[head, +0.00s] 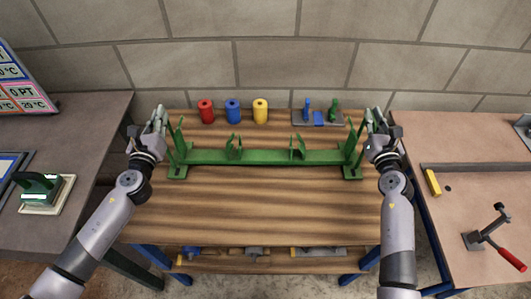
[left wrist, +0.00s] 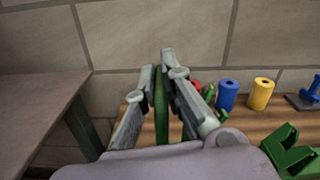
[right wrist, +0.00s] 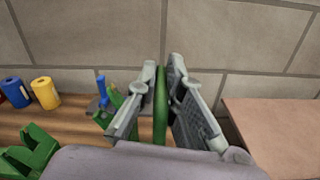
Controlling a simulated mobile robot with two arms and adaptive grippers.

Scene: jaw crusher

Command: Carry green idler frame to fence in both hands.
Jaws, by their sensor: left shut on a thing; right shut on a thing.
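The green idler frame (head: 265,157) spans the wooden table in the head view, upright, with a long beam, end feet and several upright brackets. I cannot tell whether its feet touch the wood. My left gripper (head: 161,116) is shut on its left end upright; in the left wrist view the green bar (left wrist: 161,110) stands between the fingers. My right gripper (head: 374,118) is shut on its right end upright; in the right wrist view the green bar (right wrist: 160,105) stands between the fingers. A long dark bar (head: 475,167) lies on the right bench; I cannot tell whether it is the fence.
Red (head: 206,111), blue (head: 233,111) and yellow (head: 260,111) rollers stand behind the frame, beside a grey tray (head: 301,119) of small parts. The right bench (head: 450,215) carries a yellow block (head: 432,182) and a red-handled clamp (head: 511,258). A block wall closes the back.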

